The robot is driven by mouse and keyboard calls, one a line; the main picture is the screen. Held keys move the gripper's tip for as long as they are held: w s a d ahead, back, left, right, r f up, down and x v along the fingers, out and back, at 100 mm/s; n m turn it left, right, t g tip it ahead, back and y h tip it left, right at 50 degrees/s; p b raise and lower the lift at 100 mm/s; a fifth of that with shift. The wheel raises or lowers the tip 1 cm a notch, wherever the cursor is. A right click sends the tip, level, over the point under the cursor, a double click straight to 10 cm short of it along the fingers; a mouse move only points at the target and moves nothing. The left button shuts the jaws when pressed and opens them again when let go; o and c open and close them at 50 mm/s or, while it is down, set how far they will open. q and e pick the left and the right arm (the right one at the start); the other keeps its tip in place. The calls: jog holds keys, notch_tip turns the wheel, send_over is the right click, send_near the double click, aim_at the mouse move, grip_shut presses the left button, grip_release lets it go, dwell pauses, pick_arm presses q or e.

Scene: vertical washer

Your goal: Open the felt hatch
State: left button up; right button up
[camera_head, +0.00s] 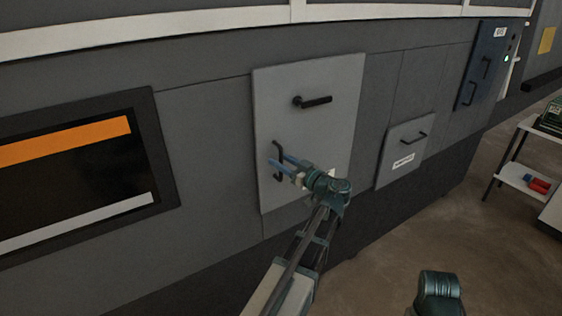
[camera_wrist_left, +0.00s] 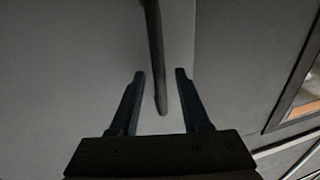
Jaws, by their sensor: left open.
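A large light grey hatch (camera_head: 335,95) is closed in the dark machine wall in the head view. It has a black lever handle (camera_head: 316,101) near its top and a black vertical pull handle (camera_head: 279,148) at its lower left. Its label is mostly hidden behind my arm, so I cannot read it. My left gripper (camera_head: 279,161) is open at the vertical handle. In the left wrist view, the dark handle bar (camera_wrist_left: 155,45) runs down between the spread fingers of the left gripper (camera_wrist_left: 160,74), with gaps on both sides. My right gripper is not in view.
A smaller grey hatch (camera_head: 405,150) with a black handle and a label too small to read is to the right. A dark blue panel (camera_head: 482,68) is farther right. A dark window (camera_head: 80,170) is at left. A white shelf (camera_head: 525,178) stands on the right; open floor lies before it.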

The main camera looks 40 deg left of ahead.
pick_arm(q)
jog(key=shift+a, duration=0.1)
jog(key=shift+c, duration=0.3)
grip_shut()
dwell(1.2)
